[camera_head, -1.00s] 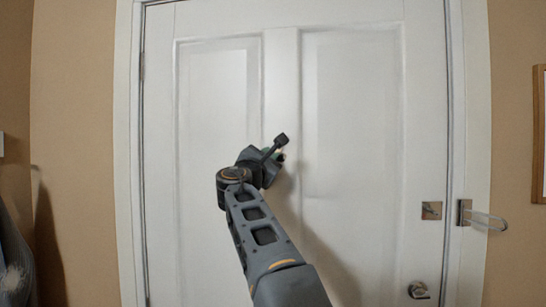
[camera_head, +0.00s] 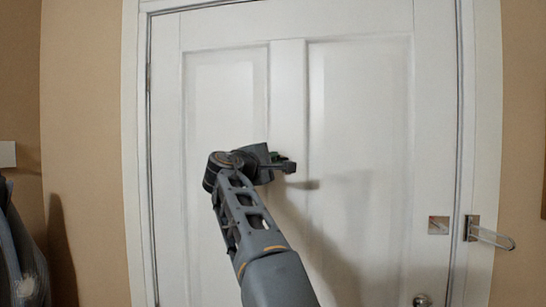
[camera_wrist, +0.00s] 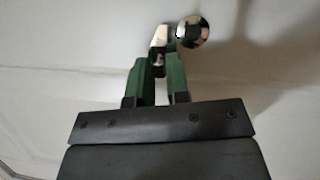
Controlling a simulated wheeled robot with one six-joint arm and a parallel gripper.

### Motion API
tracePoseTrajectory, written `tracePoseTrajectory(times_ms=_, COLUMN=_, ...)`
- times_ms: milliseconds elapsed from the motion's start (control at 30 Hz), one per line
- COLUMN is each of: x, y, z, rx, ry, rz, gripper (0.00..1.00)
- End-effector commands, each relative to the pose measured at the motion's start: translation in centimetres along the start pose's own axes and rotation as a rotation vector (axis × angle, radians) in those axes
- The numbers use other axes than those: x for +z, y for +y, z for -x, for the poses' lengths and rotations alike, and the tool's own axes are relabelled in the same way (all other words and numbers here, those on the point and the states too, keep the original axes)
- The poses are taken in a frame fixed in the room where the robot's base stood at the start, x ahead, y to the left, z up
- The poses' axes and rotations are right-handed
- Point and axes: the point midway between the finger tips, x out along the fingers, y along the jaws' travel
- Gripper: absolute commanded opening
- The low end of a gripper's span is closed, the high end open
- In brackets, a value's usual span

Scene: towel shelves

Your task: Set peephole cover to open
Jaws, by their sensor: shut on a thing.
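My gripper (camera_wrist: 160,68) has green fingers and is at the white door (camera_head: 360,110). The fingers are shut on a small shiny metal piece (camera_wrist: 159,38), which looks like the peephole cover. A round, mirror-like peephole (camera_wrist: 193,32) sits just right of this piece in the wrist view, and its face shows uncovered. In the head view my gripper (camera_head: 283,165) is in front of the door's middle post, and my arm hides the peephole and cover there.
A metal latch plate (camera_head: 438,225) and a round knob (camera_head: 422,300) are on the door's right side. A swing-bar guard (camera_head: 490,235) sticks out from the right frame. Dark hanging cloth (camera_head: 15,250) is at the far left.

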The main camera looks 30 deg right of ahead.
Motion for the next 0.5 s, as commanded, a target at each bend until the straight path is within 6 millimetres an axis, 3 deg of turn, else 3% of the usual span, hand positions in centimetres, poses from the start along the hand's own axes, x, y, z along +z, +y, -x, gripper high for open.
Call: tracePoseTrajectory(times_ms=500, x=0.14, y=0.32, z=-0.01, rx=-0.018, ry=0.0, rz=-0.052, gripper=0.0)
